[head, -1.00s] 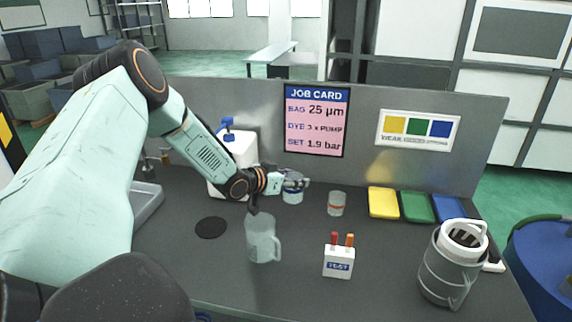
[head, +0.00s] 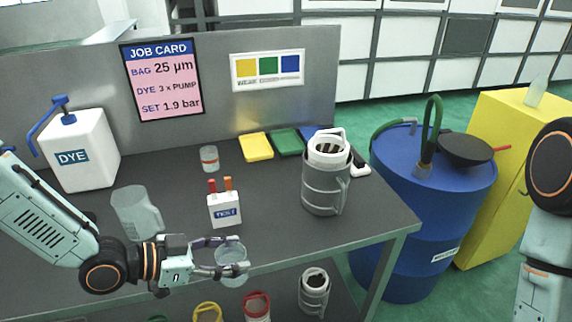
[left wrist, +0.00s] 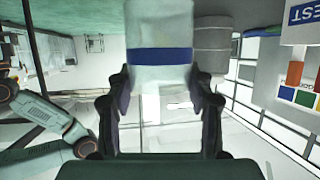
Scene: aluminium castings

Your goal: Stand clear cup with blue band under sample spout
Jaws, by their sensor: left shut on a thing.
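My left gripper (head: 217,258) is shut on the clear cup with the blue band (head: 231,267). It holds the cup in the air near the front edge of the table. In the left wrist view the cup (left wrist: 160,78) sits between the two fingers (left wrist: 162,108), with its blue band showing. I cannot make out the sample spout. A blue drum (head: 420,235) with a green hose stands right of the table. My right arm shows at the right edge, but its gripper is out of view.
A clear cup with an orange band (head: 209,159), a pitcher (head: 136,212), a TEST box (head: 224,210) and a grey canister (head: 325,185) stand on the table (head: 275,222). A DYE jug (head: 82,150) is at the left. A yellow cabinet (head: 500,215) stands behind the drum.

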